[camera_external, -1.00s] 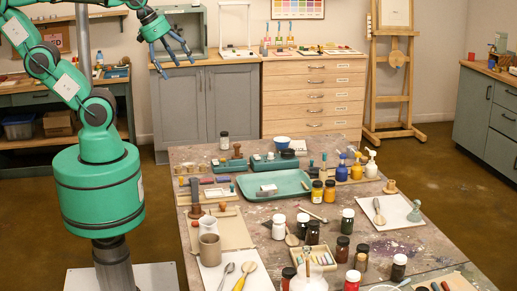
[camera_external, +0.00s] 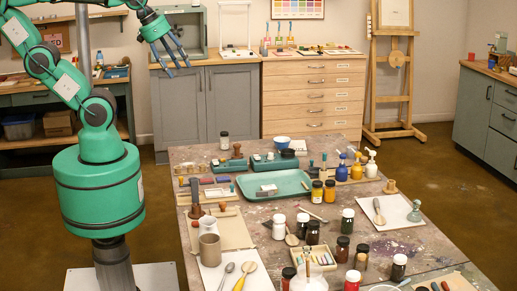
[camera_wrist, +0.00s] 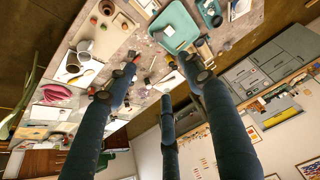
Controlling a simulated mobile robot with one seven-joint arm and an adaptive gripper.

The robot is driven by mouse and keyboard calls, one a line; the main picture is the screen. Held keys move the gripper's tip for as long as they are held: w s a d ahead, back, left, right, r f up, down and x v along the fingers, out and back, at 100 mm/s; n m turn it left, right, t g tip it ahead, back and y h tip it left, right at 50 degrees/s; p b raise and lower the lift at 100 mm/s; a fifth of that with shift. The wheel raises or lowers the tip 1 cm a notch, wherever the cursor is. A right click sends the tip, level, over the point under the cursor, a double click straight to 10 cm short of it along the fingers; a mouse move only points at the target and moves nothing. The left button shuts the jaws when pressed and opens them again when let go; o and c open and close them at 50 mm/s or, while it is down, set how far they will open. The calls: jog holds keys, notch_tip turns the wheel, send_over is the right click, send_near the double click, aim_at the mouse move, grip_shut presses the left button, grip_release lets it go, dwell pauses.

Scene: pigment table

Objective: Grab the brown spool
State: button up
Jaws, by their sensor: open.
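A small brown spool-shaped piece (camera_external: 391,187), narrow in the middle, stands upright near the right edge of the paint-stained table in the external view. It looks like the brown spool, though it is small there. I cannot pick it out surely in the wrist view. My gripper (camera_external: 171,70) is up at the left, in front of the grey cabinets and well away from the spool. Its dark fingers are spread and empty. In the wrist view the open fingers (camera_wrist: 157,77) reach toward the table, with nothing between them held.
The table (camera_external: 385,238) is crowded with jars, brushes and pigment bottles. A teal tray (camera_external: 262,190) lies mid-table. A white board (camera_external: 371,213) with a spoon lies in front of the spool, and yellow and blue pump bottles (camera_external: 371,168) stand behind it. A beige mug (camera_external: 209,248) is at the left.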

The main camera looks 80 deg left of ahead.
jog(key=shift+w, duration=0.1)
jog(key=w+a+f+m+g, duration=0.1)
jog(key=w+a+f, duration=0.2)
jog(key=w+a, duration=0.4)
jog(key=w+a+f+m+g+p, duration=0.1)
jog(key=w+a+f+m, duration=0.15)
jog(key=w+a, duration=0.4)
jog(key=w+a+f+m+g, duration=0.1)
jog(key=w+a+f, duration=0.3)
jog(key=w, duration=0.5)
jog(key=w+a+f+m+g, duration=0.1)
jog(key=w+a+f, duration=0.1)
jog(key=a+f, duration=0.9)
jog(key=w+a+f+m+g+p, duration=0.1)
jog(key=w+a+f+m, duration=0.1)
jog(key=a+f, duration=0.9)
notch_tip(320, 180, down, 6)
jog(key=shift+w+a+r+g, duration=0.25)
jog(key=shift+w+a+g, duration=0.05)
jog(key=shift+w, duration=0.25)
jog(key=shift+f, duration=0.1)
send_over(237, 151)
jog(key=a, duration=0.1)
jog(key=shift+a+f+b, duration=0.1)
jog(key=shift+f+b, duration=0.35)
jog(key=shift+f, duration=3.75)
